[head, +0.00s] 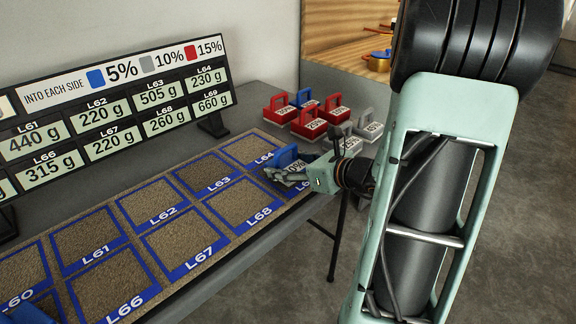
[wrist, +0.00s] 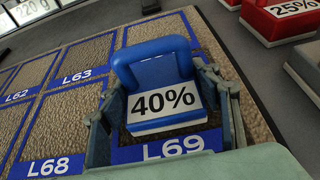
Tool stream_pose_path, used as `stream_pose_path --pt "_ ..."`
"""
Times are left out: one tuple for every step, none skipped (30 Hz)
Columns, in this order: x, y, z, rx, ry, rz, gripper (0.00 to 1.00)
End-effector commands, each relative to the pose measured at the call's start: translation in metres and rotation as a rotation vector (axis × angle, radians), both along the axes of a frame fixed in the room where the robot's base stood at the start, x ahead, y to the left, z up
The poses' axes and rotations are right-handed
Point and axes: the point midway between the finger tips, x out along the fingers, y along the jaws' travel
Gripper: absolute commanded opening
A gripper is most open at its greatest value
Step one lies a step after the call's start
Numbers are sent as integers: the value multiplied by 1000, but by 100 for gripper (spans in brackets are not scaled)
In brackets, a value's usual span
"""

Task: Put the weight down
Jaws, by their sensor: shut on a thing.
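A blue weight (head: 288,156) with a loop handle and a white label is in my gripper (head: 293,176) at the right end of the tray. In the wrist view the blue weight (wrist: 160,92) reads 40% and stands between the two fingers of my gripper (wrist: 165,118), one on each side. It is at the blue-framed square L69 (wrist: 172,147), whose sand is mostly hidden by the weight and fingers. I cannot tell whether its underside touches the sand.
Square L68 (head: 243,203) lies left of the weight and square L64 (head: 250,149) behind it. Several red, blue and grey weights, including a red one (head: 279,108), stand on the grey table beyond. A signboard (head: 110,108) lists percentages and grams.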

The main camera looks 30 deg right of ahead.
Motion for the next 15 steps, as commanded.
stream_pose_path --pt "0 0 -3 -1 -1 0 26" --pt "0 0 -2 0 0 0 61" --pt "0 0 -2 0 0 0 65" --pt "0 0 -2 0 0 0 68" --pt "0 0 -2 0 0 0 72" --pt "0 0 -2 0 0 0 75" --pt "0 0 -2 0 0 0 75" --pt "0 0 -2 0 0 0 75" --pt "0 0 -2 0 0 0 75" --pt "0 0 -2 0 0 0 75" --pt "0 0 -2 0 0 0 75" --pt "0 0 -2 0 0 0 75" --pt "0 0 -2 0 0 0 75" --pt "0 0 -1 0 0 0 75" --pt "0 0 0 0 0 0 75"
